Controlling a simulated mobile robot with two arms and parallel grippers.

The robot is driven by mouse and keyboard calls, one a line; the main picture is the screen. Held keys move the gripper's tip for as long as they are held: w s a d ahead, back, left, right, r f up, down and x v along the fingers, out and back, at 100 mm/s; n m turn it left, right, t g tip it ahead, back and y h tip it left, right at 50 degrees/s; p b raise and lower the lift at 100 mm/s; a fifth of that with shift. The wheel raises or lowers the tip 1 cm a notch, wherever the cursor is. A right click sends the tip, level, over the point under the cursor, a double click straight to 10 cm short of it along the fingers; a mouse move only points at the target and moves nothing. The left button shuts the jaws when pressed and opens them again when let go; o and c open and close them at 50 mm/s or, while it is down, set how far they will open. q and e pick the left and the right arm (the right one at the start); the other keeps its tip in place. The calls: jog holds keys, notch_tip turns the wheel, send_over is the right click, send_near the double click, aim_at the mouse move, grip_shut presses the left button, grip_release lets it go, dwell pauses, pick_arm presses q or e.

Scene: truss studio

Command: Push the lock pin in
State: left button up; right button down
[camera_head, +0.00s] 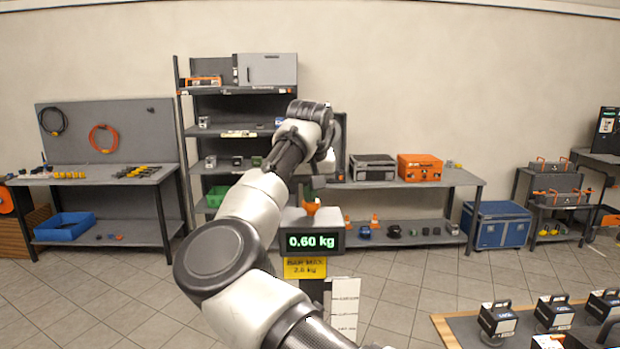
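My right arm rises from the bottom middle of the head view and bends toward the scale. My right gripper (318,182) seems to hang at the end of the wrist, above the scale. It is small and partly hidden by my wrist, so its fingers cannot be made out. A small orange piece (311,206) shows at the scale's top. I cannot make out a lock pin. My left gripper is not in view.
A wood-edged table (450,333) with several black and white weight-like blocks (498,320) stands at the lower right. A left workbench (100,178), a rear bench (460,179) and a blue chest (497,226) line the wall. The tiled floor between is clear.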

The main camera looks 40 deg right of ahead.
jog(key=shift+r+p, duration=0.2)
jog(key=shift+p, duration=0.1)
notch_tip(320, 180, up, 3)
jog(key=shift+w+f+p, duration=0.1)
jog(key=shift+f+p, duration=0.1)
jog(key=shift+p, duration=0.15)
jog(key=b+v, duration=0.3)
jog(key=v, duration=0.8)
